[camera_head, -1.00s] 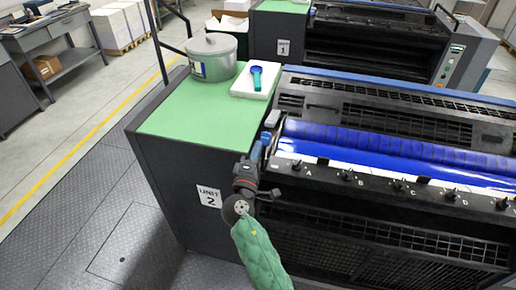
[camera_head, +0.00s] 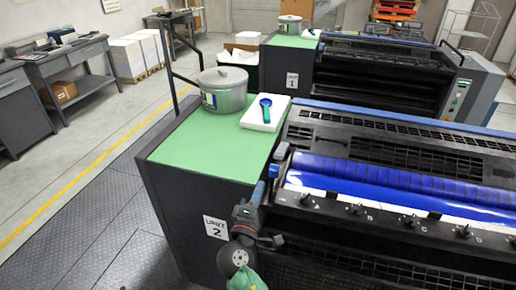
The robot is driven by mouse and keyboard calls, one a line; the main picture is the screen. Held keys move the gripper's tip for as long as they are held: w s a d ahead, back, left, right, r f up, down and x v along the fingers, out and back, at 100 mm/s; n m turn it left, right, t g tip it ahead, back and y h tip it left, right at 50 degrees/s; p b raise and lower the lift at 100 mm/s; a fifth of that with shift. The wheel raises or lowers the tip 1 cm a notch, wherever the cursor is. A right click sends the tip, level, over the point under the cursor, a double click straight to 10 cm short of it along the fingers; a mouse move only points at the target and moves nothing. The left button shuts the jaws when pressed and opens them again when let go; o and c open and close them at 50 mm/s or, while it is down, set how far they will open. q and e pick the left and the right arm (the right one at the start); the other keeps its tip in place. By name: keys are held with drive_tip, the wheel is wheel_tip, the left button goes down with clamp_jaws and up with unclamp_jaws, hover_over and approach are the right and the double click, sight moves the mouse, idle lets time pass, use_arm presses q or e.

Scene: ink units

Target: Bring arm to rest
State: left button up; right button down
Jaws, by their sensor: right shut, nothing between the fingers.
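My right gripper (camera_head: 272,172) is in front of the ink unit marked 2 (camera_head: 160,200), near the left end of its blue roller. Its fingers are shut and hold nothing. My green-sleeved right arm comes in from the bottom of the view. My left arm is not in view.
A metal pot (camera_head: 224,92) and a white pad (camera_head: 264,113) with a blue-green tool (camera_head: 265,106) on it sit on the green top (camera_head: 190,150). The roller (camera_head: 400,185) has a row of lettered knobs before it.

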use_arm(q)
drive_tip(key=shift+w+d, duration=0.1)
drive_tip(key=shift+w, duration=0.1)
